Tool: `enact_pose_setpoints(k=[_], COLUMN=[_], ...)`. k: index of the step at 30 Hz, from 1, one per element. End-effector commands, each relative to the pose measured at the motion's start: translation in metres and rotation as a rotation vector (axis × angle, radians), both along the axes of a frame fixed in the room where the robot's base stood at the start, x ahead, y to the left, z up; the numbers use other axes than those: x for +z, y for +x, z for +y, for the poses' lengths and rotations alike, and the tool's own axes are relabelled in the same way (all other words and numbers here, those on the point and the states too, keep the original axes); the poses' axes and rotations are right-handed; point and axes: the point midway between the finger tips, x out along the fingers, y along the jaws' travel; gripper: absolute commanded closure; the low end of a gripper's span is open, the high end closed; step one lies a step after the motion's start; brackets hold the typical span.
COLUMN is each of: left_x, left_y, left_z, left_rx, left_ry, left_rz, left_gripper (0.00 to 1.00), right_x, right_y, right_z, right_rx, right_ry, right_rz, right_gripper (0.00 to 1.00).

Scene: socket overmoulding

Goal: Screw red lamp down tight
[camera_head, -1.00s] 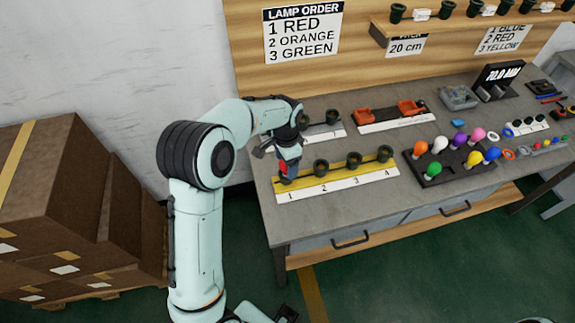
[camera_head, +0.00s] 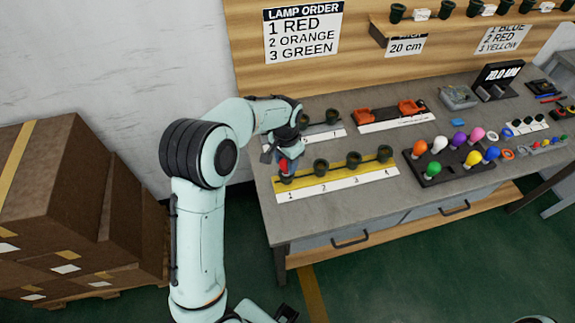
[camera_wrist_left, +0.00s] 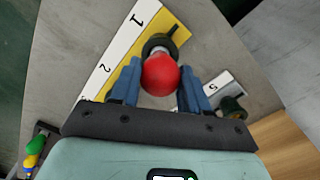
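The red lamp (camera_wrist_left: 161,75) stands over the first socket (camera_wrist_left: 159,45) of the yellow-topped strip, at the number 1. In the head view the red lamp (camera_head: 284,166) shows only partly between the fingers. My left gripper (camera_head: 286,170) points down over that socket. In the wrist view the blue fingers of my left gripper (camera_wrist_left: 162,82) lie against both sides of the red bulb and look shut on it. The lamp's base and thread are hidden, so its depth in the socket cannot be told. My right gripper is not in view.
Several empty dark sockets (camera_head: 353,160) continue along the yellow strip (camera_head: 335,181). A second strip (camera_head: 325,136) lies behind my gripper. A black tray (camera_head: 430,182) of coloured lamps stands to the right. A lamp order sign (camera_head: 302,32) hangs on the wooden back wall.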

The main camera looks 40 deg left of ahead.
Motion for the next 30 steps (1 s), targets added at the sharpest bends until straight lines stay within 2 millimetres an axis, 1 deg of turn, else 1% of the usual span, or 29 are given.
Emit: enact_pose_setpoints(k=[3, 9, 12, 20, 23, 30], left_x=[0.0, 0.0, 0.0, -0.001, -0.001, 0.0], left_y=[0.0, 0.0, 0.0, 0.0, 0.0, 0.001], left_z=[0.0, 0.001, 0.0, 0.0, 0.001, 0.001], left_rx=[-0.043, -0.309, -0.387, -0.403, -0.446, -0.75], left_ry=[0.0, -0.001, -0.001, 0.0, 0.0, 0.0], left_rz=[0.0, 0.001, 0.001, 0.001, 0.001, 0.0], left_gripper=[0.78, 0.78, 0.78, 0.78, 0.78, 0.78], right_x=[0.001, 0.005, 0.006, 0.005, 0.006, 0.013], right_y=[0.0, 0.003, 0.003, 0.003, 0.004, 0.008], right_z=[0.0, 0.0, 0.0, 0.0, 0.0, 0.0], right_rx=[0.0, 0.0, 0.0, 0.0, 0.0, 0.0], right_ry=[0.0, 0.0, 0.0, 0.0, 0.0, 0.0], right_rz=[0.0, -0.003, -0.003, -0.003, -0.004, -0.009], right_gripper=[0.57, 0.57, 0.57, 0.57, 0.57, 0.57])
